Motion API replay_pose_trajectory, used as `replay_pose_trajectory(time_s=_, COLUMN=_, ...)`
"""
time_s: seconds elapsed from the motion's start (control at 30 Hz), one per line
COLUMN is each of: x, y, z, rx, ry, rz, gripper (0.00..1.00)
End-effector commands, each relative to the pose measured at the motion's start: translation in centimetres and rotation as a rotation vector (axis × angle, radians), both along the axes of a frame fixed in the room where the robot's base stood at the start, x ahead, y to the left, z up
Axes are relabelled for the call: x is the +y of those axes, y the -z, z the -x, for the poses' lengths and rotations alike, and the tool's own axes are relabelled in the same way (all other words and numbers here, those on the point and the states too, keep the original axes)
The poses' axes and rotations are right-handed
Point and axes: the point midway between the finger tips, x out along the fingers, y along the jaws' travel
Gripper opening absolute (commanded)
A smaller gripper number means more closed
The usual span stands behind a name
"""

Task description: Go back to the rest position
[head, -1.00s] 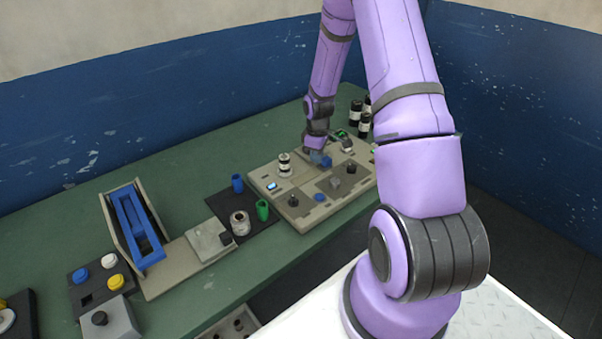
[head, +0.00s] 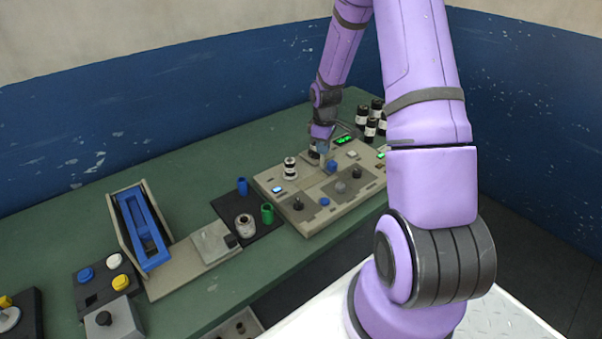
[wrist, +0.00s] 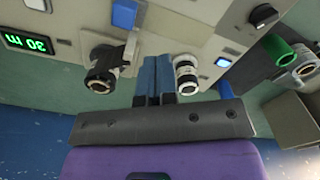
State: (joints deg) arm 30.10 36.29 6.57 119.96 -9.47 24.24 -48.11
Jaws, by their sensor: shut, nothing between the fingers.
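My gripper (head: 322,151) is over the far side of the beige control panel (head: 345,206) in the head view. In the wrist view my gripper (wrist: 158,62) has its two blue fingers together with nothing between them. I cannot tell whether the fingers touch the panel.
Several black-and-white bottles (head: 371,127) stand behind the panel. Left of it are a black mat (head: 262,226) with a blue cup (head: 242,186) and a green cup (head: 267,213), a blue-framed tilted holder (head: 143,230), and a button box (head: 105,281). The green table (head: 50,217) is bare at the back left.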

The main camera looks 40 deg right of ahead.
Motion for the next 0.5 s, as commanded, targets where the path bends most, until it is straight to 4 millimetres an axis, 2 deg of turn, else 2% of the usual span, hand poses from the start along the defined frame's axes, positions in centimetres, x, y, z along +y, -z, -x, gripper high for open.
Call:
replay_pose_trajectory(time_s=0.3, x=0.1, y=-0.4, z=0.0, rx=-0.003, ry=0.002, rz=0.003, gripper=0.0)
replay_pose_trajectory(time_s=0.37, x=0.4, y=-1.3, z=-0.1, rx=-0.01, ry=0.007, rz=0.008, gripper=0.0)
replay_pose_trajectory(time_s=0.5, x=1.8, y=-5.1, z=0.0, rx=-0.034, ry=0.037, rz=0.03, gripper=0.0)
